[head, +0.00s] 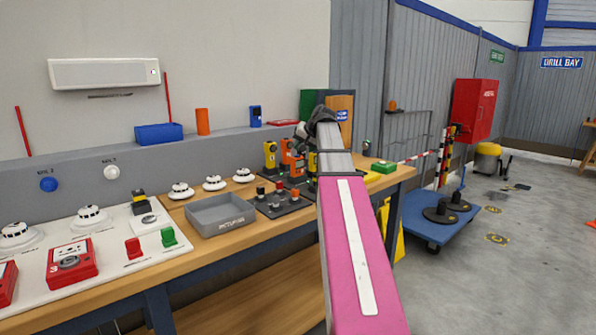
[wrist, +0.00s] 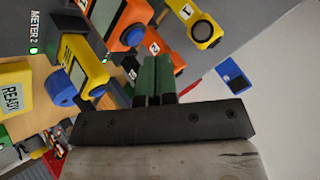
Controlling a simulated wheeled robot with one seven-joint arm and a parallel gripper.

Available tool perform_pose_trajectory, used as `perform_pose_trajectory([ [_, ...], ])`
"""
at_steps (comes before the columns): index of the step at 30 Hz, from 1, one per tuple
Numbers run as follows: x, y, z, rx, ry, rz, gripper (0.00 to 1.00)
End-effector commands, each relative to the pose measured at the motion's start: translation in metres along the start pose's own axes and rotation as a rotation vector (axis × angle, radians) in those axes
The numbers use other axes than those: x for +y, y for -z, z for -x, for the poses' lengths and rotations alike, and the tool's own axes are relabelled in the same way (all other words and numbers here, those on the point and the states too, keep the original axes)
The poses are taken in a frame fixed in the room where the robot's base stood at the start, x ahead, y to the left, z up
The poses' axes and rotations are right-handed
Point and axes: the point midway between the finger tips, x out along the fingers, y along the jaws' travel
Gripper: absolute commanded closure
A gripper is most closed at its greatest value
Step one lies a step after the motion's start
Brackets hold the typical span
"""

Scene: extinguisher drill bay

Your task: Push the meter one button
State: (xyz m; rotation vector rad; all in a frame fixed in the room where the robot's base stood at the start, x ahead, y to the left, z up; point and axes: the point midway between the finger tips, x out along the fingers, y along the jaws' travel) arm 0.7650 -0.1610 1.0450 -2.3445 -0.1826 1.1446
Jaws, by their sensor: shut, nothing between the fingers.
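My gripper (wrist: 153,65) is shut and empty, its two dark green fingers side by side in the wrist view. It also shows as a dark shape at the arm's end in the head view (head: 318,122); its fingertips cannot be made out there. In the wrist view a yellow meter (wrist: 75,62) with a blue round part (wrist: 60,88) lies left of the fingers, near a "METER 2" label (wrist: 37,30). Orange devices (wrist: 125,25) are just beyond the fingertips. A yellow device with a dark round end (wrist: 203,32) sits by a "1" tag (wrist: 187,12). I cannot tell which button is meter one's.
In the head view, yellow (head: 270,155) and orange (head: 290,158) devices stand at the bench's back. A grey tray (head: 221,217) and a black board with knobs (head: 284,203) lie in front. Open floor is at the right.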

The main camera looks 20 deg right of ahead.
Motion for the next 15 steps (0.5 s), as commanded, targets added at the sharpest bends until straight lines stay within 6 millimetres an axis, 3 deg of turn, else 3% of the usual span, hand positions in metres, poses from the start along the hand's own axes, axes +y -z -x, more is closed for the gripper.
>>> perform_pose_trajectory([
  [15, -0.022, 0.023, 0.030, 0.001, 0.000, 0.000, 1.00],
])
